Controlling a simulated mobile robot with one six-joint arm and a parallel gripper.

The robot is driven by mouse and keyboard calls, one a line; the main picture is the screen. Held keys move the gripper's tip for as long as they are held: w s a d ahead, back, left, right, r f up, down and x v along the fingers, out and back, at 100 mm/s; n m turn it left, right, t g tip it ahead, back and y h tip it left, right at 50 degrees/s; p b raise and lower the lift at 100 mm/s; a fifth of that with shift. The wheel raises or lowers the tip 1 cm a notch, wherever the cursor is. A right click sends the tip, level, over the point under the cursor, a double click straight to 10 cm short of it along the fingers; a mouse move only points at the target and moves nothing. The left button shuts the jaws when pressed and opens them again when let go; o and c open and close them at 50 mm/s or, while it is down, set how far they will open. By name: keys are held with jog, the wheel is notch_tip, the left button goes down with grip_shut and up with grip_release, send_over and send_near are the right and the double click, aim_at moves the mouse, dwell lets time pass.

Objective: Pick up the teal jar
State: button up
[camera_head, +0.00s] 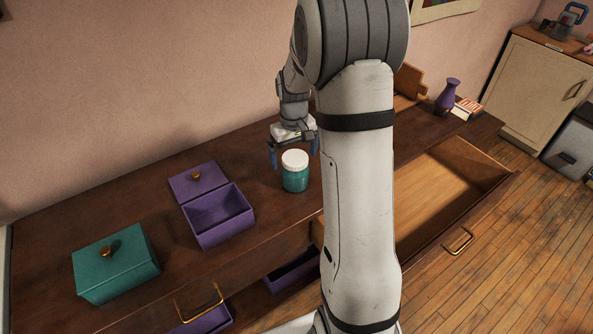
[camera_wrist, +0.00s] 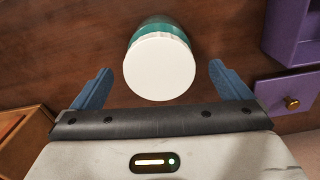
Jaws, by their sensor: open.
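The teal jar (camera_head: 295,177) with a white lid stands upright on the dark wooden cabinet top, right of the purple box. In the wrist view the jar (camera_wrist: 160,67) shows mostly its white lid, with a teal rim above it. My gripper (camera_head: 294,153) is open and empty, pointing down just behind the jar in the head view. In the wrist view the two blue fingertips (camera_wrist: 157,80) lie either side of the lid's lower part, with a gap on each side. I cannot tell how high the fingers are above the lid.
An open purple box (camera_head: 218,217) has its lid (camera_head: 198,181) lying behind it. A closed teal box (camera_head: 116,264) stands at the left. An open drawer (camera_head: 440,195) juts out at the right. A purple vase (camera_head: 447,96) and books (camera_head: 467,107) stand at the far right end.

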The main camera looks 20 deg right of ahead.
jog(key=f, duration=0.5)
jog(key=shift+s+f+p, duration=0.15)
jog(key=shift+s+p, duration=0.1)
jog(key=shift+p, duration=0.05)
jog(key=c, duration=1.3)
